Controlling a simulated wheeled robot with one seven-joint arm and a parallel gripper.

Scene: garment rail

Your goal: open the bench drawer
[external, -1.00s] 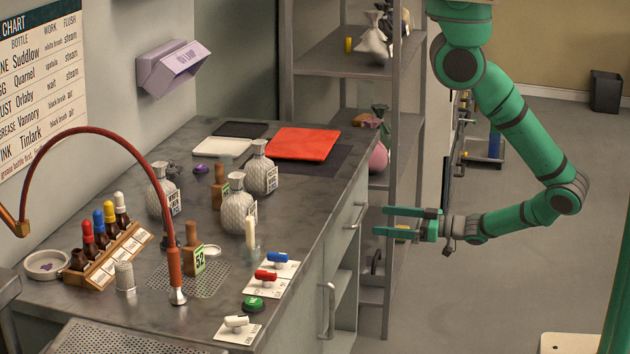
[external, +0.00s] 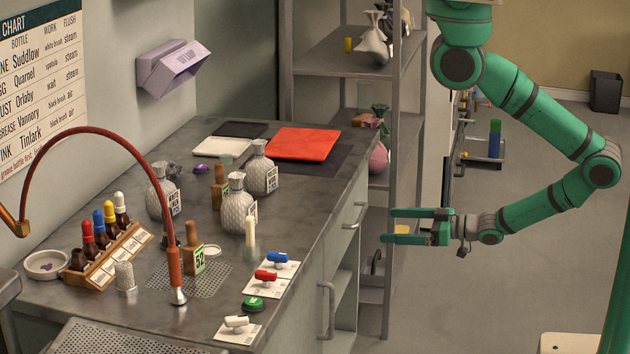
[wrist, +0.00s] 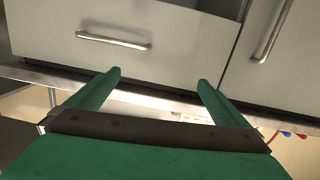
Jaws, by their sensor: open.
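The bench drawer shows in the wrist view as a pale front (wrist: 165,55) with a horizontal metal bar handle (wrist: 113,40). In the external view its handle (external: 356,215) is on the bench's right side, just below the top. The drawer front looks flush with the bench. My gripper (external: 384,226) is open and empty, to the right of the handle and apart from it. In the wrist view its two green fingers (wrist: 157,82) point toward the drawer front, with the handle beyond them to the upper left.
A second, upright handle (wrist: 272,32) is on the neighbouring door; it also shows in the external view (external: 327,310). The bench top (external: 315,205) holds bottles, a red tray (external: 303,144) and a hose. A grey shelf rack (external: 403,120) stands behind.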

